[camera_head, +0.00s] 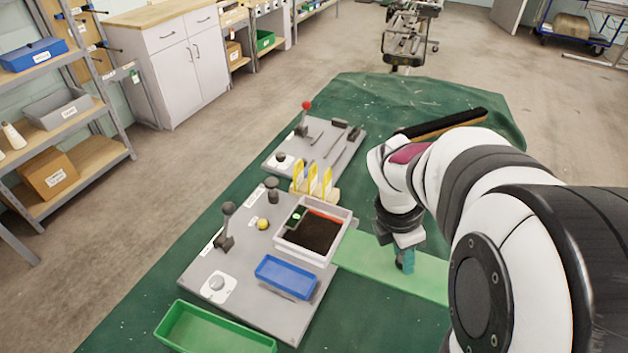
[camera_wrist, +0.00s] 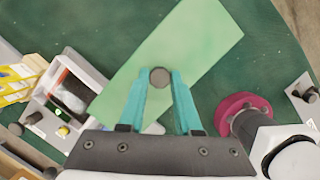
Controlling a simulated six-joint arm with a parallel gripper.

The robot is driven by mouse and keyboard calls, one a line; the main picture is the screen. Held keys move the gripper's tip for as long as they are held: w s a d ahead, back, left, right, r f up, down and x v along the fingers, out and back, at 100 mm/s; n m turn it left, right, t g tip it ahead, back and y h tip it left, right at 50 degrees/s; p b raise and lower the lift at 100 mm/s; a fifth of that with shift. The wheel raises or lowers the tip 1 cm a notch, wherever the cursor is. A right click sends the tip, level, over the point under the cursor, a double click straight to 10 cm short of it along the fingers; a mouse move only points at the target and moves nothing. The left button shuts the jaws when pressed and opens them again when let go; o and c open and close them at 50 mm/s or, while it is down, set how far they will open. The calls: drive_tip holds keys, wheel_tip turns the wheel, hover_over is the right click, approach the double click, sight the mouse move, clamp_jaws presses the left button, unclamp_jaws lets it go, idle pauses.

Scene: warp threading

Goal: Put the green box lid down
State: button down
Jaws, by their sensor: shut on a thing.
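The green box lid is a flat, pale green rectangular plate (camera_head: 428,283) right of the white bin in the head view. It also shows in the wrist view (camera_wrist: 195,45), reaching from upper right to lower left. My gripper (camera_head: 405,268) is over the lid's middle. In the wrist view, its teal fingers (camera_wrist: 160,82) are shut on the lid's round grey knob (camera_wrist: 160,77). The lid looks level and close above or on the green cloth; I cannot tell if it touches. My arm hides part of its right side.
A white bin (camera_head: 343,226) with dark contents stands beside the lid's left end. A blue tray (camera_head: 286,277) lies on the grey board, and a green tray (camera_head: 215,330) at the front left. Yellow cards (camera_head: 312,180) stand behind the bin. Green cloth (camera_head: 370,325) is bare in front of the lid.

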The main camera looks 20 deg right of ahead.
sight(364, 246)
drive_tip(key=s+d, duration=0.2)
drive_tip(key=d, duration=0.1)
drive_tip(key=shift+s+d, duration=0.1)
drive_tip(key=shift+s, duration=0.1)
drive_tip(key=w+a+f, duration=0.2)
drive_tip(key=w, duration=0.1)
drive_tip(key=w+a+f, duration=0.2)
drive_tip(key=w, duration=0.1)
drive_tip(key=w+a+f, duration=0.2)
drive_tip(key=w+f, duration=0.1)
drive_tip(key=shift+a, duration=0.25)
wheel_tip(364, 246, down, 4)
drive_tip(key=shift+r, duration=0.1)
drive_tip(key=c, duration=0.6)
unclamp_jaws()
